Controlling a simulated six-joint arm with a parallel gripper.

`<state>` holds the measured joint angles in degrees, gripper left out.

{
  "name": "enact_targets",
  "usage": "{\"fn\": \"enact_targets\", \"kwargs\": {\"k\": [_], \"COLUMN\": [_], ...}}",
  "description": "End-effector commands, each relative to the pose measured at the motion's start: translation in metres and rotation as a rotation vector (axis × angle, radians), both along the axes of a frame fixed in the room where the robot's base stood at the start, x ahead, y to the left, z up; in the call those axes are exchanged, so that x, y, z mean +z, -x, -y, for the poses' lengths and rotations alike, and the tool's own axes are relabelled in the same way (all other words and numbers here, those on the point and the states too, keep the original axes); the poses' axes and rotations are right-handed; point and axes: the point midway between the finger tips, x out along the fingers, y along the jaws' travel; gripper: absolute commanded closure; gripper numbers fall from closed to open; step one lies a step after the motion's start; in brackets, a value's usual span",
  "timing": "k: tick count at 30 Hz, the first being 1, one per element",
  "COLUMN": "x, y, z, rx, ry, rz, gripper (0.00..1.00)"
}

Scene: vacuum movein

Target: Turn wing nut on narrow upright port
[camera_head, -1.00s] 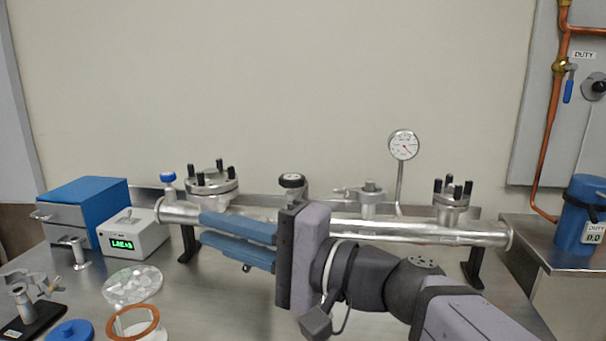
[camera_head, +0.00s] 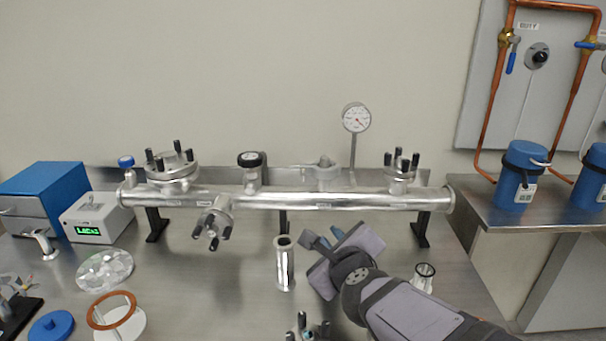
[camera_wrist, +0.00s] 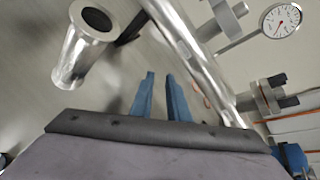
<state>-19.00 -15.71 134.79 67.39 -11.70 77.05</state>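The silver manifold pipe (camera_head: 300,200) runs across the bench on black stands. A narrow upright port (camera_head: 325,172) with a clamp rises from it, just left of the dial gauge; the wing nut is too small to make out. In the wrist view, part of this port (camera_wrist: 226,18) shows at the top, near the gauge. My gripper (camera_wrist: 160,76) has two blue fingers with a gap between them and nothing in it. In the head view my gripper (camera_head: 343,234) is in front of the pipe, below and apart from the port, its fingers partly hidden by its body.
A silver tube (camera_head: 285,268) stands left of my gripper, and a clear cup (camera_head: 424,277) stands to its right. The gauge (camera_head: 356,118) rises beside the port. Flanged ports with black bolts stand at the left (camera_head: 173,170) and right (camera_head: 401,172) of the pipe.

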Motion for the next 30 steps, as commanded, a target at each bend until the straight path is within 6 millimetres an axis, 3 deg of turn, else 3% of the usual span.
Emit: {"fn": "enact_targets", "kwargs": {"k": [5,12,16,24,30], "x": [0.017,0.076,0.097,0.108,0.108], "y": [0.009,0.02,0.026,0.029,0.018], "z": [0.004,-0.032,-0.05,-0.059,-0.058], "rx": [-0.205,-0.276,-0.271,-0.267,-0.269], "ry": [-0.17,-0.509,-0.646,-0.731,-0.728], "rz": [0.112,0.29,0.336,0.36,0.359], "gripper": [0.85,0.85,0.85,0.85,0.85]}}
